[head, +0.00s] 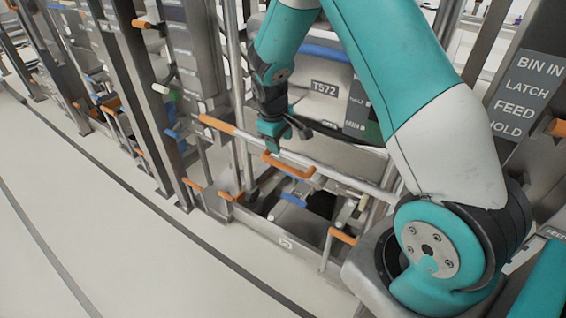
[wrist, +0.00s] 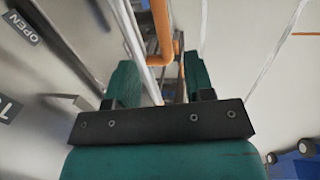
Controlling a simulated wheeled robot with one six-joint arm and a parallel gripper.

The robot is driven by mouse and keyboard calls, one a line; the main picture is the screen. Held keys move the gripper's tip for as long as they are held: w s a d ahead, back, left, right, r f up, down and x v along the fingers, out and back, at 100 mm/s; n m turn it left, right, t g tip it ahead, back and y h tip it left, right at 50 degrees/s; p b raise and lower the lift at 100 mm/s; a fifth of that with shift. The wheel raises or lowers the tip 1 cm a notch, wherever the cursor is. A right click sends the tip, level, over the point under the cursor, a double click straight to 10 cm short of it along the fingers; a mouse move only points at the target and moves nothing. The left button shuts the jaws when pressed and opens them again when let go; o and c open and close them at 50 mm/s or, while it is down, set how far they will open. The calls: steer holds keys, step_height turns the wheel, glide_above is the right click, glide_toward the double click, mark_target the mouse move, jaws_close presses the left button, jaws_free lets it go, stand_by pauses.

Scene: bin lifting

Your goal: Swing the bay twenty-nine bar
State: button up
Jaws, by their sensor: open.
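A long pale bar (head: 330,172) runs across the front of the bay marked T572, with an orange grip (head: 216,124) at its left end. An orange U-shaped handle (head: 288,166) is on or just in front of the bar; its orange tube (wrist: 163,35) also shows in the wrist view, beside a white rod. No bay number twenty-nine is readable, so I cannot tell which bar bears it. My gripper (head: 282,142) is open and empty, just above the orange handle. In the wrist view, my gripper's fingers (wrist: 162,82) stand apart, with the orange tube ahead and between them.
A sign (head: 527,95) reading BIN IN, LATCH, FEED, HOLD is on the right post. More orange levers (head: 342,236) stand below the bar. Further bays with posts and handles line the left. The pale floor (head: 90,230) in front is clear.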

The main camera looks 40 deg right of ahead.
mark_target(283, 165)
steer(key=f, duration=0.3)
steer(key=d+f, duration=0.1)
steer(key=f, duration=0.2)
steer(key=f+p, duration=0.1)
steer(key=f, duration=0.3)
steer(key=shift+w+d+f, duration=0.1)
steer(key=shift+w+d, duration=0.25)
steer(key=shift+d, duration=0.05)
jaws_close()
